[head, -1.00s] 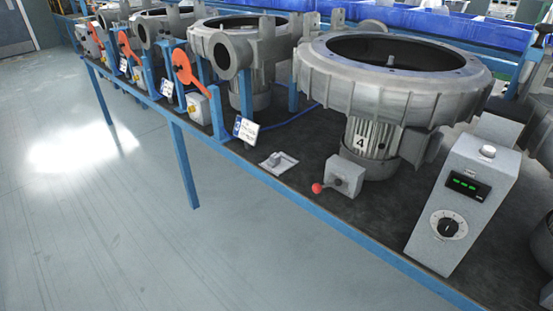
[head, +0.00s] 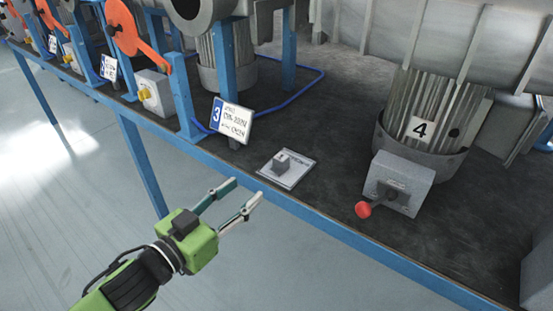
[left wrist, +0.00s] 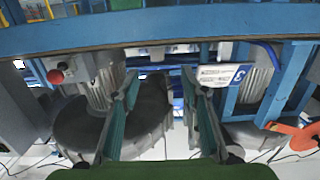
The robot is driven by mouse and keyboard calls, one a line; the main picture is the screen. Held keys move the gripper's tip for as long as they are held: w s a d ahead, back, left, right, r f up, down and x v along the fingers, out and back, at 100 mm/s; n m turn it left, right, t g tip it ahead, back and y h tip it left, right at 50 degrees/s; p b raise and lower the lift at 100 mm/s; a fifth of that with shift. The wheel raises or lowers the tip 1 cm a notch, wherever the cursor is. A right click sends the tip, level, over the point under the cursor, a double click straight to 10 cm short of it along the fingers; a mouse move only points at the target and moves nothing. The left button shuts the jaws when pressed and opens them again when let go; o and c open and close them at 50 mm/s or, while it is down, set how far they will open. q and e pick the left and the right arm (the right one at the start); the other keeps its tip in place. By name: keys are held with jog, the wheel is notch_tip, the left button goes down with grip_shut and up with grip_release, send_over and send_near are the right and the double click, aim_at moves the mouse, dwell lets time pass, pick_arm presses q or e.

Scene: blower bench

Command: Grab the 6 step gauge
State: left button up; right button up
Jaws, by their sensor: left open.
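A small grey stepped block, which looks like the step gauge (head: 281,161), sits on a pale printed card (head: 296,174) near the front edge of the bench. Its print is too small to read. My left gripper (head: 246,190) is open and empty, in front of the bench edge, with its fingers pointing toward the block and apart from it. In the left wrist view the two fingers of my left gripper (left wrist: 161,76) are spread with nothing between them; I cannot make out the gauge there. My right gripper is not in view.
The blue bench rail (head: 330,230) runs in front of the block. A label plate marked 3 (head: 231,119) stands behind left. A switch box (head: 401,182) with a red knob (head: 363,209) and blower motor 4 (head: 425,115) stand to the right. The dark bench top around the card is clear.

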aim_at(278, 161)
pick_arm(q)
jog(key=x, duration=0.3)
jog(key=r+x, duration=0.1)
jog(key=x, duration=0.2)
jog(key=d+x, duration=0.1)
jog(key=x, duration=0.1)
jog(key=shift+w+d+r, duration=0.1)
jog(key=shift+d, duration=0.05)
jog(key=b+x, duration=0.1)
jog(key=x, duration=0.3)
jog(key=shift+w+d+r, duration=0.15)
jog(key=shift+w+r, duration=0.05)
jog(key=shift+w, duration=0.2)
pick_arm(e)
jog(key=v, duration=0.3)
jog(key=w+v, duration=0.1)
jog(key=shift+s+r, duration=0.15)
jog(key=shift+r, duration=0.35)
pick_arm(q)
jog(key=shift+c, duration=0.4)
grip_shut()
